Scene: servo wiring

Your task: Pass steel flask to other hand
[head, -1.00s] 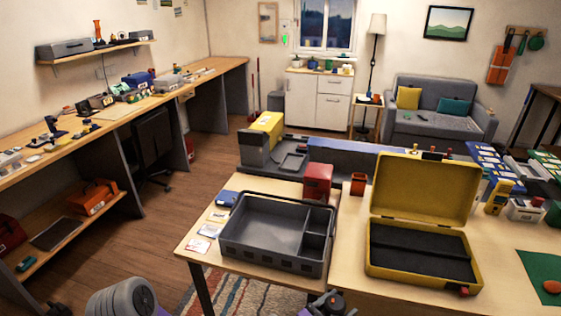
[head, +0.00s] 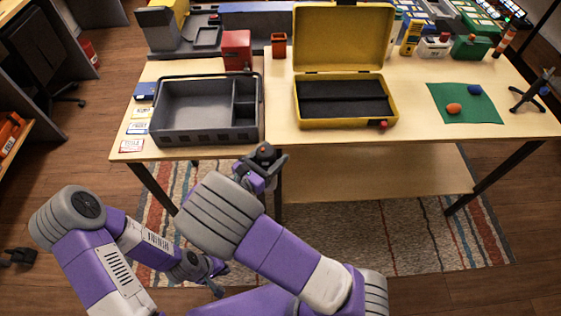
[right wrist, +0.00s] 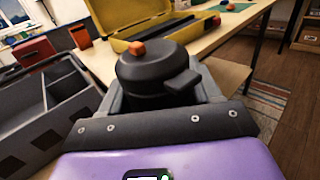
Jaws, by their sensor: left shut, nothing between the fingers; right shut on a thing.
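The steel flask shows mainly as its dark lid with an orange button (head: 265,150), in front of the table's near edge in the head view. My right gripper (head: 262,165) is shut around the flask. In the right wrist view the flask's black lid and side spout (right wrist: 155,75) stand between the fingers; its lower body is hidden. My left gripper (head: 214,280) is shut and empty, lower and to the left of the flask, apart from it, partly hidden by my right arm.
A grey tray (head: 205,138) and an open yellow case (head: 345,122) stand on the table behind the flask. A red box (head: 237,50) is behind the tray. A green mat (head: 463,115) lies at right. Open floor and a striped rug (head: 400,235) lie in front.

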